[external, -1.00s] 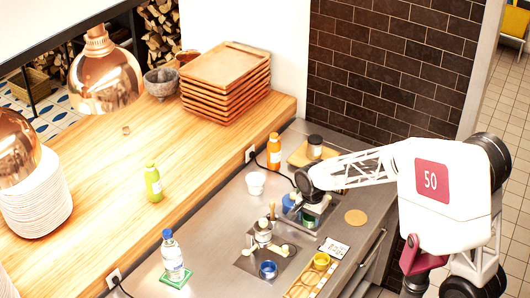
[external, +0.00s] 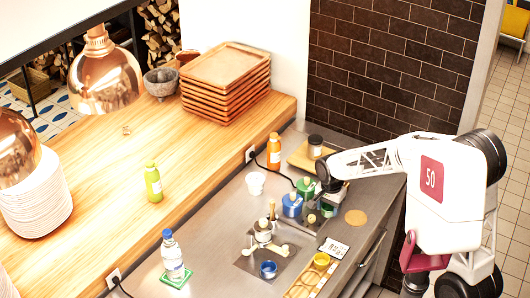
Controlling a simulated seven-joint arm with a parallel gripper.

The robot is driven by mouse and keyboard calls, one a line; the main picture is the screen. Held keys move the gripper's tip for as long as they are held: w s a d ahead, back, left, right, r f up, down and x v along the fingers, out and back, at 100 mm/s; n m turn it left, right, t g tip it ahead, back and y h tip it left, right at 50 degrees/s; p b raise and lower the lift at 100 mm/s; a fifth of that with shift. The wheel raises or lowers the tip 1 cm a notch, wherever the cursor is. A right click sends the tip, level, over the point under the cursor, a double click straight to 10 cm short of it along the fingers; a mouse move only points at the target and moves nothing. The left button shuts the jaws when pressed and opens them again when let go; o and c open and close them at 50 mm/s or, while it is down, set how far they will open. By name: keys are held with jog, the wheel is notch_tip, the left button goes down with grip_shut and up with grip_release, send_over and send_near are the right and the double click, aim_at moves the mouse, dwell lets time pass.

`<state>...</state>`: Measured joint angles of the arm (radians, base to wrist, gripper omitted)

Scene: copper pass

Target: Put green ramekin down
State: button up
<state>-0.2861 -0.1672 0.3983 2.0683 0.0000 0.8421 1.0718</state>
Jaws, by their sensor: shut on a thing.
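The green ramekin (external: 328,211) shows as a small green patch under my gripper (external: 327,202), to the right of the blue block-like item. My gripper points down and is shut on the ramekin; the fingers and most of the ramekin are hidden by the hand. Whether the ramekin touches the steel counter (external: 222,222) cannot be told.
A blue item (external: 292,205) and a green item (external: 305,187) stand close left of my gripper. A round tan disc (external: 356,217) lies to its right. An orange bottle (external: 274,151), white cup (external: 256,183), black-lidded jar (external: 315,146) and label card (external: 333,248) are nearby.

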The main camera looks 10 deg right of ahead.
jog(key=w+d, duration=0.1)
jog(key=d, duration=0.2)
jog(key=w+d+f, duration=0.1)
jog(key=d, duration=0.3)
jog(key=w+d, duration=0.2)
jog(key=d, duration=0.2)
jog(key=shift+d+f, duration=0.1)
jog(key=shift+f, duration=0.2)
jog(key=d, duration=0.4)
jog(key=w+d+f, duration=0.1)
jog(key=d, duration=0.3)
jog(key=d+f, duration=0.1)
jog(key=d, duration=0.3)
jog(key=shift+w+d, duration=0.25)
jog(key=shift+d, duration=0.1)
jog(key=shift+w, duration=0.1)
send_over(372, 181)
jog(key=shift+a+f, duration=0.1)
jog(key=shift+f, duration=0.6)
jog(key=shift+f, duration=0.1)
jog(key=shift+f, duration=1.65)
jog(key=shift+f, duration=0.15)
jog(key=o, duration=0.9)
jog(key=shift+o, duration=0.2)
